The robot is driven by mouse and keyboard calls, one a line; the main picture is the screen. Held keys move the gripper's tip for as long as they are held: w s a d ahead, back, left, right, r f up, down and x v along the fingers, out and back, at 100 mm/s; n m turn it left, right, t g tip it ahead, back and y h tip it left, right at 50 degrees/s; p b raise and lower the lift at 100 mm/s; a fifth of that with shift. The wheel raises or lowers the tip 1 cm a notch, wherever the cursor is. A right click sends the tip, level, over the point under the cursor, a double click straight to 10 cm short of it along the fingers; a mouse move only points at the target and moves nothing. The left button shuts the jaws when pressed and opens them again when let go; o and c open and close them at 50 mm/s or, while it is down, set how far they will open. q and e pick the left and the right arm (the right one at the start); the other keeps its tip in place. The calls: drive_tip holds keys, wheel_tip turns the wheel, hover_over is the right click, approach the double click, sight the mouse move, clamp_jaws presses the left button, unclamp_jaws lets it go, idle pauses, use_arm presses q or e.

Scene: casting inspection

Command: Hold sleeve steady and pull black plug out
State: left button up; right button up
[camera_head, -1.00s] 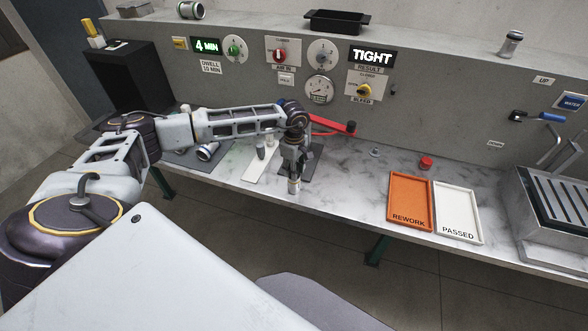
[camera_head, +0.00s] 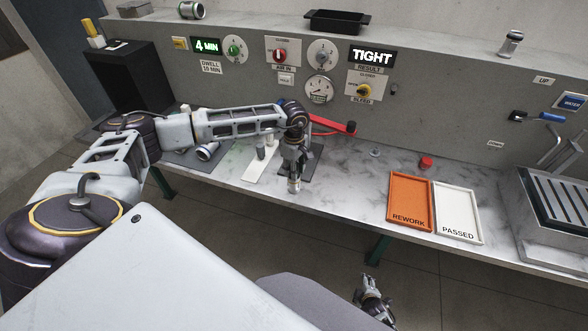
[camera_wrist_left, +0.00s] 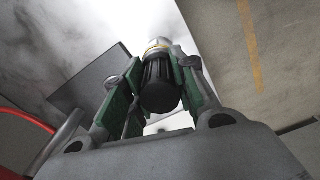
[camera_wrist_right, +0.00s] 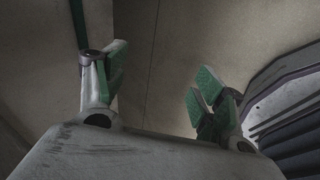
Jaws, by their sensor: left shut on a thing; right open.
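In the left wrist view the sleeve (camera_wrist_left: 160,44) shows a yellowish band and extends beyond the fingertips (camera_wrist_left: 163,72). The ribbed black plug (camera_wrist_left: 160,84) is in the sleeve's end facing the camera, between the finger pads. In the head view the plug is hidden by the gripper. My right gripper (camera_head: 371,287) is low in front of the bench, apart from the sleeve. Its fingers (camera_wrist_right: 160,85) are open and empty in the right wrist view.
An orange REWORK tray (camera_head: 393,184) and a white PASSED tray (camera_head: 441,193) lie right on the bench. A red cap (camera_head: 426,162) sits behind them. Bare marble (camera_head: 345,180) lies between gripper and trays.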

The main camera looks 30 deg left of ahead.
drive_tip(key=w+a+r+n+t+y, duration=0.15)
drive_tip(key=w+a+r+n, duration=0.3)
drive_tip(key=a+r, duration=0.45)
drive_tip(key=n+t+y, duration=0.5)
drive_tip(key=n+y, duration=0.4)
drive_tip(key=n, duration=1.2)
approach(295, 185)
drive_tip(key=shift+s+d+r+h, duration=0.25)
drive_tip(key=shift+s+d, duration=0.4)
drive_tip(key=shift+s, duration=0.05)
drive_tip(key=shift+w+a, duration=0.1)
drive_tip(key=shift+a, duration=0.05)
drive_tip(key=shift+x, duration=5.8)
drive_tip(key=shift+f, duration=0.1)
